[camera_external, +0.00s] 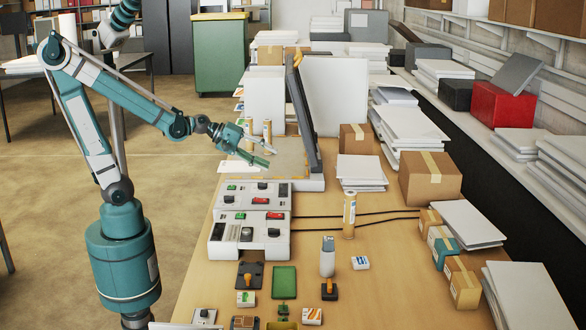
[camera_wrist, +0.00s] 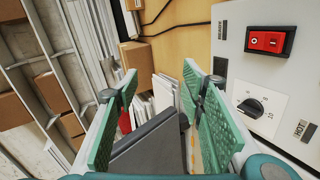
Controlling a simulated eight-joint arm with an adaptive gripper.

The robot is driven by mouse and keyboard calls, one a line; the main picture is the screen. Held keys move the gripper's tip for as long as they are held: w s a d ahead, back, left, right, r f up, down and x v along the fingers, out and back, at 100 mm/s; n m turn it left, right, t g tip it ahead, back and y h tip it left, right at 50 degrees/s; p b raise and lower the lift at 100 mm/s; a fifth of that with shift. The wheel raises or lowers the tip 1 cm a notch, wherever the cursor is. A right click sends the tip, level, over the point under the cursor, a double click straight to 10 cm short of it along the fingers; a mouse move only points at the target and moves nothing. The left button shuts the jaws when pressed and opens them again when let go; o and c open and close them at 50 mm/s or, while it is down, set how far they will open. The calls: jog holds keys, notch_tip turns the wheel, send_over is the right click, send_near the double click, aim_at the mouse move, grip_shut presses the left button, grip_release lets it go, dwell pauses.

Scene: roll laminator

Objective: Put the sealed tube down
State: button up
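My gripper (camera_external: 264,153) is above the far part of the table, beside the dark tilted panel. In the wrist view its two green finger pads (camera_wrist: 163,112) are spread apart, with no tube visible between them. One yellowish tube with a white label (camera_external: 349,215) stands upright on the table, right of the white control boxes. Two similar tubes, a left one (camera_external: 249,130) and a right one (camera_external: 267,132), show upright just behind my gripper. Their lower parts are partly hidden by the gripper. I cannot tell which tube is the sealed one.
White control boxes (camera_external: 246,232) with switches and dials stand nearer the camera; a red switch (camera_wrist: 270,40) is close in the wrist view. The dark panel (camera_external: 303,110) rises right of my gripper. Cartons (camera_external: 430,178) and paper stacks crowd the right. Cables cross beside the standing tube.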

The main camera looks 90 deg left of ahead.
jog(key=s+d+f+m+g, duration=0.2)
jog(key=s+d+m, duration=0.5)
jog(key=s+m, duration=0.1)
jog(key=s+d+f+m+g, duration=0.1)
jog(key=s+d+m+g, duration=0.2)
jog(key=s+d+m, duration=0.3)
jog(key=s+m, duration=0.2)
jog(key=s, duration=0.3)
jog(key=shift+s+d+f, duration=0.15)
jog(key=shift+d+f, duration=0.2)
jog(key=shift+d, duration=0.05)
